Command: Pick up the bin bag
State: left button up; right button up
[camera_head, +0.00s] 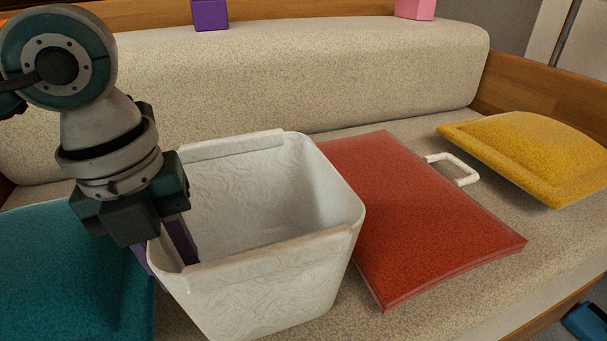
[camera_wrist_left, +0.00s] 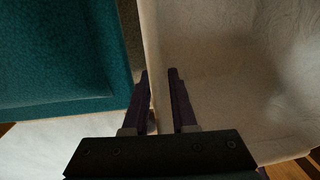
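A white, open-topped bin-shaped container (camera_head: 265,285) with faintly marbled walls stands on the sofa seat. I cannot tell whether it has a separate bag or liner. My left gripper (camera_head: 168,262) points down over its left rim, with one dark finger inside and the other outside the wall. The left wrist view shows the two fingers of the left gripper (camera_wrist_left: 158,75) apart, with the container's pale wall (camera_wrist_left: 225,100) between and to the right of them. The fingers do not look closed on the wall. My right gripper is not in view.
A teal cushion (camera_head: 60,290) lies left of the container. A red cushion (camera_head: 425,225) lies close on its right, with a white handle-like loop (camera_head: 455,168) behind. A yellow cushion (camera_head: 535,155) is farther right. Purple (camera_head: 210,15) and pink blocks (camera_head: 415,9) sit on the backrest.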

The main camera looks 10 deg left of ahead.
pick_arm(q)
grip_shut()
dwell(1.1)
